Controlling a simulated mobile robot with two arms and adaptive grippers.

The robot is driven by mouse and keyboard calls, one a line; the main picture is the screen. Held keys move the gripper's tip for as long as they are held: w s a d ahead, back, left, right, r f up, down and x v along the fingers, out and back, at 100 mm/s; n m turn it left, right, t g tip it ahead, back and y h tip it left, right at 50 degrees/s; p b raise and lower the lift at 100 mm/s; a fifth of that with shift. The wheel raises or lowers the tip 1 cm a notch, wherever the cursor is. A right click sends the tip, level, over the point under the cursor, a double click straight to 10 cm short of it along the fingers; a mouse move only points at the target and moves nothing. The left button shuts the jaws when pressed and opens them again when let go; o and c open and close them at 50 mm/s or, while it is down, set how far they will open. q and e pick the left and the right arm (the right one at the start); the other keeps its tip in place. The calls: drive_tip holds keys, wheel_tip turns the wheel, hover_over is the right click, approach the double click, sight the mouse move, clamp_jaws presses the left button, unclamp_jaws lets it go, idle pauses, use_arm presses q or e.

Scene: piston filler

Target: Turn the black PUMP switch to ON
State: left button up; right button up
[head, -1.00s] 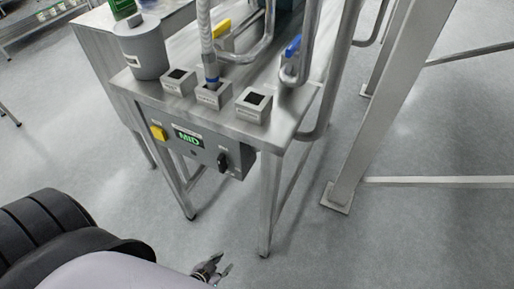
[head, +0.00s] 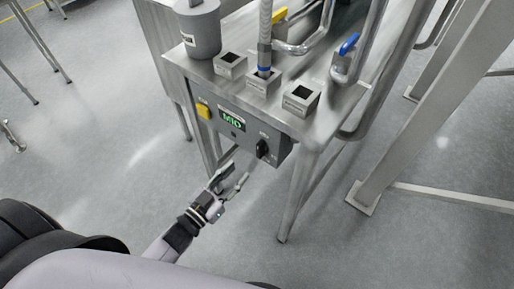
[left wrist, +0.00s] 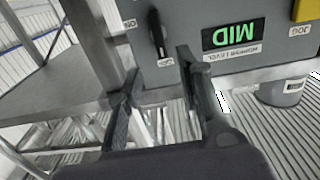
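The black PUMP switch (head: 262,148) is on the right of the grey control box (head: 228,138) under the steel table's front edge. In the left wrist view, which is upside down, the switch (left wrist: 157,33) has a roughly upright handle with small white labels around it, too small to read surely. My left gripper (head: 237,175) is open and empty, a little below and left of the switch, apart from it. In the left wrist view its spread fingers (left wrist: 158,65) lie just below the switch in the picture. My right gripper is not in view.
A green MID display (head: 232,120) and a yellow button (head: 203,111) sit left of the switch. The steel table leg (head: 296,195) stands close on the right. Square holders (head: 299,99) stand on the table top above. The floor in front is clear.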

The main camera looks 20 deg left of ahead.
sight(258, 151)
use_arm(q)
drive_tip(key=p+x, duration=0.1)
drive_tip(key=x, duration=0.9)
drive_tip(key=shift+w+d+p, duration=0.1)
drive_tip(key=shift+w+p, duration=0.2)
drive_tip(key=shift+p, duration=0.05)
drive_tip(key=shift+f, duration=0.1)
drive_tip(key=shift+c, duration=0.5)
clamp_jaws()
